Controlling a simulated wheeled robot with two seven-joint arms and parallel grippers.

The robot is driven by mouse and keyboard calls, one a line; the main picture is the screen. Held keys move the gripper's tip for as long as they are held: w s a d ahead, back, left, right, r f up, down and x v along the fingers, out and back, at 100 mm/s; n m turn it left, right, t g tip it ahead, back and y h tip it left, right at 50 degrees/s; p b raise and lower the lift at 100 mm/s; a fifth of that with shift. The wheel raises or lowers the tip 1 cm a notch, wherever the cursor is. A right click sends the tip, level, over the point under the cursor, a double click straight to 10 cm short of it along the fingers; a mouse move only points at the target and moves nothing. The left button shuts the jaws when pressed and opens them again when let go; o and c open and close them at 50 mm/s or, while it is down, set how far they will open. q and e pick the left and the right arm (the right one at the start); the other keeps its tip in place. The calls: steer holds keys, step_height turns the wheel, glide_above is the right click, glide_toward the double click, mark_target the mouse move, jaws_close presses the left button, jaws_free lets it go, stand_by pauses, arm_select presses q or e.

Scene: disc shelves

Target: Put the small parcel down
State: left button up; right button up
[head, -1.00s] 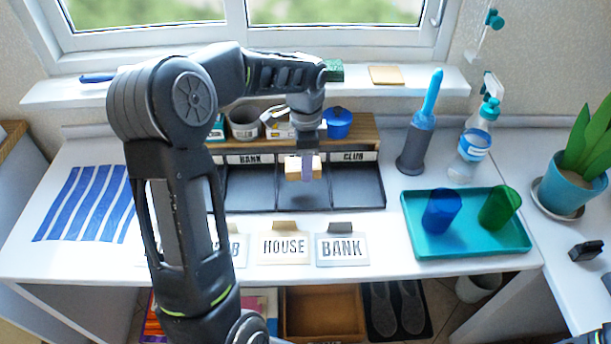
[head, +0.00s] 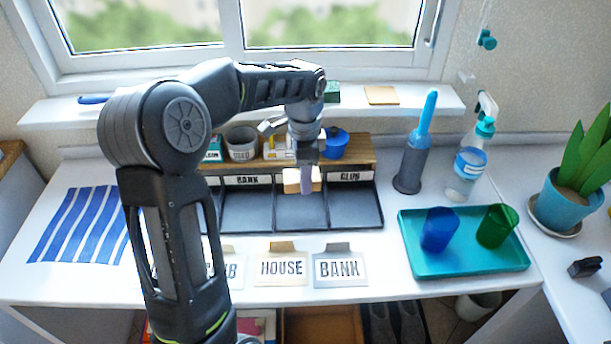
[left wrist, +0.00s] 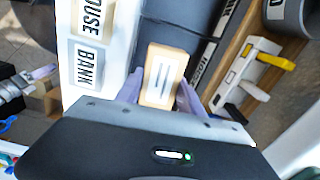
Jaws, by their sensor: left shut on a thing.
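My left gripper (head: 305,183) is shut on the small parcel (head: 302,174), a tan box with a pale label. In the left wrist view the parcel (left wrist: 162,76) sits between the two purple fingers. It is over the black sorting tray (head: 247,212), near the back edge of the compartment just left of the one labelled CLUB (head: 350,177). I cannot tell how high the parcel is. My right gripper is not in view.
Cards reading HOUSE (head: 281,268) and BANK (head: 340,269) stand in front. A wooden riser (head: 358,155) with a mug (head: 242,144) and a blue pot (head: 335,143) is behind. A teal tray (head: 465,262) with two cups is at the right.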

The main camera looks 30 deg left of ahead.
arm_select(q)
steer(key=w+d+f+n, duration=0.1)
steer(key=d+n, duration=0.3)
steer(key=d, duration=0.4)
steer(key=w+d+f+n, duration=0.2)
steer(key=d+n, duration=0.3)
steer(key=d, duration=0.3)
steer(key=shift+w+d+n, duration=0.25)
steer(key=shift+n, duration=0.05)
